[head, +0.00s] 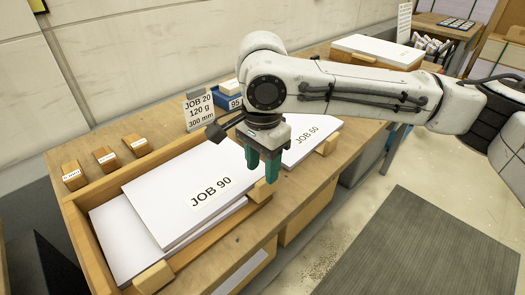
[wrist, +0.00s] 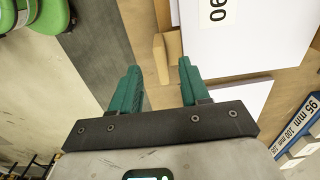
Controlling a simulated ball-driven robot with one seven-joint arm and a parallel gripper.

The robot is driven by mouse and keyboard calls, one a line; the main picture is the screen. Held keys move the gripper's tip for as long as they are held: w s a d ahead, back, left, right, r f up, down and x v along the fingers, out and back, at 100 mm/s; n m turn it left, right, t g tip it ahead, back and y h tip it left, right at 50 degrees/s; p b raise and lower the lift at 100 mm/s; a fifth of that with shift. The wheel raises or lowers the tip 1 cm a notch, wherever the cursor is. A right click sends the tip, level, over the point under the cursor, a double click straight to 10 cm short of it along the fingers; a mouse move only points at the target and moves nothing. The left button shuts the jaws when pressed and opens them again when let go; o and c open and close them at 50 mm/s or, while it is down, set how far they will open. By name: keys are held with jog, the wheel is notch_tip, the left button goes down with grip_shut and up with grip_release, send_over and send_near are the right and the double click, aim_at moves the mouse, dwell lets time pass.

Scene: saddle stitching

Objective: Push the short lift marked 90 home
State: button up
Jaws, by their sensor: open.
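The lift marked JOB 90 (head: 185,190) is a white stack of sheets in a wooden tray (head: 90,255). It lies offset on another white stack (head: 110,235), which shows along its left and front edges. My gripper (head: 263,165) points down beside the right end of the lift, with its two green fingers apart and nothing visible between them. In the wrist view my gripper (wrist: 157,88) is open near a wooden block (wrist: 161,58). The lift (wrist: 240,35) shows there above the right finger, its label partly cut off. I cannot tell whether a finger touches the lift.
A white stack marked JOB 60 (head: 308,138) lies to the right, partly behind my gripper. A JOB 20 sign (head: 199,111) and a blue box marked 95 (head: 226,98) stand behind. Small labelled wooden blocks (head: 105,158) sit at the back left.

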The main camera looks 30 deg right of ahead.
aim_at(262, 181)
notch_tip(262, 181, down, 7)
jog(key=shift+r, duration=0.1)
dwell(0.4)
grip_shut()
dwell(1.3)
